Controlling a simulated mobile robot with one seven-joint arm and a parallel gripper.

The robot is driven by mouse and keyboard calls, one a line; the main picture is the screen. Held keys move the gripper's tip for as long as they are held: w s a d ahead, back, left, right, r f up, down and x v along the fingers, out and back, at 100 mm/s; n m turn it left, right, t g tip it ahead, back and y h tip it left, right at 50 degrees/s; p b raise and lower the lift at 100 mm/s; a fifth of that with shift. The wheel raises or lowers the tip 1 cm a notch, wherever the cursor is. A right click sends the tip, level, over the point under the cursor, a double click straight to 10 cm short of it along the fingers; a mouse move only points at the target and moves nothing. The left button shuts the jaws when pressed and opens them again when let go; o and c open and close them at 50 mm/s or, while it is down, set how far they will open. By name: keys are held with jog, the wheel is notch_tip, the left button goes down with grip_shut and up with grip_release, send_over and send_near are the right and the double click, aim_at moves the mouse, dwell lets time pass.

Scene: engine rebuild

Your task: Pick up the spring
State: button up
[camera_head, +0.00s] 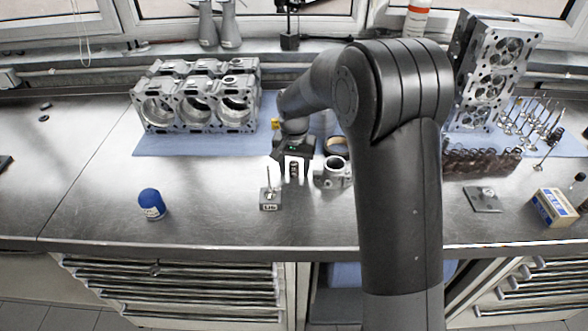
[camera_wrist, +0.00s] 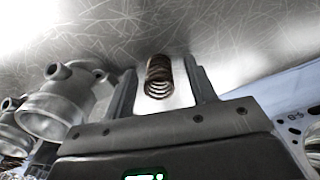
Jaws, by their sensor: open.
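The spring (camera_wrist: 159,78) is a dark brown coil in the wrist view. It lies between the two fingers of my gripper (camera_wrist: 161,84), with a visible gap on each side. The gripper is open around it, with nothing clamped. In the head view my gripper (camera_head: 294,170) points down low over the steel bench, and the spring (camera_head: 294,169) shows small and dark between the fingers. I cannot tell exactly how far down the fingers reach along it.
A small labelled block (camera_head: 270,199) with an upright stem stands front left. The engine block (camera_head: 196,100) is behind. The bench front is mostly clear around a blue-capped container (camera_head: 151,204).

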jog(key=c, duration=1.1)
jog(key=shift+o, duration=0.2)
